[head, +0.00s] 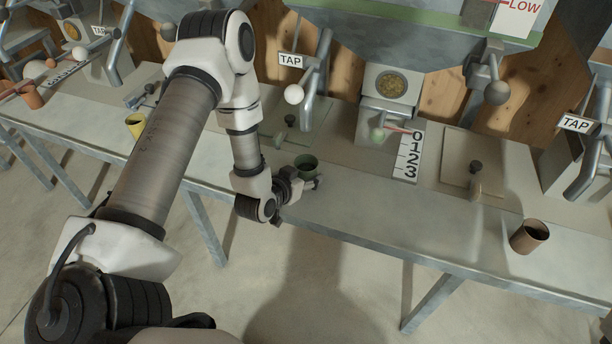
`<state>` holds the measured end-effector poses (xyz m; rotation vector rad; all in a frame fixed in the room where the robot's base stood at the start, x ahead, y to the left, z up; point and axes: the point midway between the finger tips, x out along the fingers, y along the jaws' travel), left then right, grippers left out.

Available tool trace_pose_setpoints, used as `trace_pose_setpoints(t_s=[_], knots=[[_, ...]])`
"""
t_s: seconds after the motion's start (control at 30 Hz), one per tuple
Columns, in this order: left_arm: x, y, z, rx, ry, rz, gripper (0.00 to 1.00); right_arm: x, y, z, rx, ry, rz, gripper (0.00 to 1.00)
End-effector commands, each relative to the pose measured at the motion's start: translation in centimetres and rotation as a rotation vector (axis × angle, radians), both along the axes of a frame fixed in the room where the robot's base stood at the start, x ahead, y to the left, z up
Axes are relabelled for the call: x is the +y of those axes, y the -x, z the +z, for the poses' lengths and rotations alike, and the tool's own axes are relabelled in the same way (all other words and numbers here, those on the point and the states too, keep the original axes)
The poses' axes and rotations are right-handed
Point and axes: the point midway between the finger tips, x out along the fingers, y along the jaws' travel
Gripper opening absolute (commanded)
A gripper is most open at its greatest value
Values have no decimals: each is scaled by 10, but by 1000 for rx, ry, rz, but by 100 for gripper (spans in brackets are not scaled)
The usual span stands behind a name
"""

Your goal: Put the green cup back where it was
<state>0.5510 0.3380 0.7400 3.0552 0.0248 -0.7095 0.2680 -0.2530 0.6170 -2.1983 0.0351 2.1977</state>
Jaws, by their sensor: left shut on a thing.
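The green cup (306,165) is upright at the front part of the grey bench, near the middle of the picture. My left gripper (306,184) reaches it from the front left and is shut on it. The lower part of the cup is partly hidden by the gripper, and I cannot tell whether its base touches the bench. My right gripper is not in view.
The long bench (400,228) also bears a yellow cup (135,125), an orange cup (31,96) and a brown cup (529,236). Behind stand taps with levers and ball knobs (294,94), a numbered strip (409,155) and a knobbed plate (458,172). Bench front between green and brown cups is clear.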

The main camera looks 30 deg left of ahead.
Motion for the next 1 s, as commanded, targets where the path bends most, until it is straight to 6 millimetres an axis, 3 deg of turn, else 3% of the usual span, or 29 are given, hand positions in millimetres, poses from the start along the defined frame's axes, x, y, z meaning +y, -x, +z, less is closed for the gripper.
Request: trace_pose_setpoints(t_s=[0.37, 0.4, 0.47, 0.83, 1.0], knots=[[0, 0, -10, -3, 1, 0, 22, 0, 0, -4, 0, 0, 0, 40], [0, 0, -9, -3, 1, 0, 64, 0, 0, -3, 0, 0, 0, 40], [0, 0, -9, -3, 1, 0, 82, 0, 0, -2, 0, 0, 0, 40], [-1, 0, -3, -3, 1, 0, 82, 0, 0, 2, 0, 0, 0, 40], [0, 26, 7, 1, 5, 4, 82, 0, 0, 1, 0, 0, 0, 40]])
